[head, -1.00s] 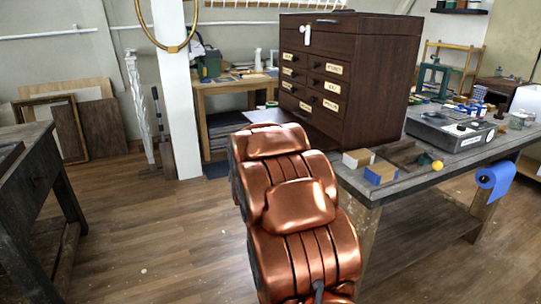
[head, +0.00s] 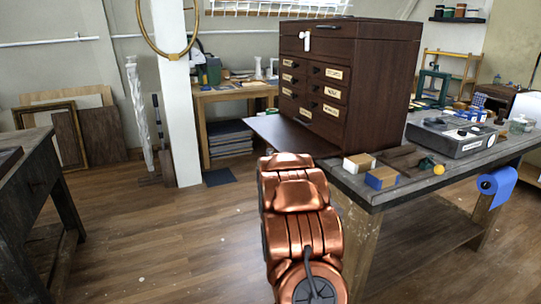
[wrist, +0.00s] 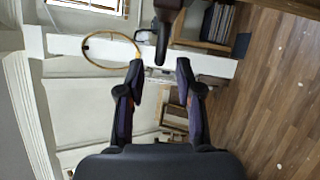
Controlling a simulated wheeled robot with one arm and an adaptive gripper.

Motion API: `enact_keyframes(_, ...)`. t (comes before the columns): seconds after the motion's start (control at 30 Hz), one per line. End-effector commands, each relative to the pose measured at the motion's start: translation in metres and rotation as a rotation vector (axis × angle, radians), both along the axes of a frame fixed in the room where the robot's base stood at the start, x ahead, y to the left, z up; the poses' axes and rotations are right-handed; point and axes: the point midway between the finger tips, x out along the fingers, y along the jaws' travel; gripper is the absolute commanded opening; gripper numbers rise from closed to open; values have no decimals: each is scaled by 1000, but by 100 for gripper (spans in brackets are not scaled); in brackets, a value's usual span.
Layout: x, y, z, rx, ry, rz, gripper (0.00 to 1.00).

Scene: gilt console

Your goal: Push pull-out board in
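The pull-out board (head: 283,132) is a thin dark brown panel. It sticks out to the left from the base of the dark wooden drawer cabinet (head: 378,85) in the head view. My copper arm stands in front of and below it there; my gripper is hidden behind the arm. In the wrist view my gripper (wrist: 160,67) is open, with two dark fingers apart and nothing between the tips. A dark brown piece, apparently the board seen edge-on (wrist: 167,12), comes in from the top edge, its narrow end pointing towards the gap. I cannot tell whether anything touches.
The cabinet stands on a grey workbench (head: 440,173) with small blocks (head: 381,178) and a grey box device (head: 452,135). A white post (head: 180,110) with a hanging hoop and a back table (head: 232,90) stand behind. The floor (head: 170,245) to the left is open.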

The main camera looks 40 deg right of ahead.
Motion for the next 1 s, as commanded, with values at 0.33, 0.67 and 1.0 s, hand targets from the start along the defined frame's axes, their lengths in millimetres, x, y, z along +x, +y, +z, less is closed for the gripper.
enact_keyframes(0.33,28,-24,2,1,0,1,35)
enact_keyframes(0.67,38,-33,4,1,-1,0,35)
enact_keyframes(1.0,37,-33,3,1,-1,0,16)
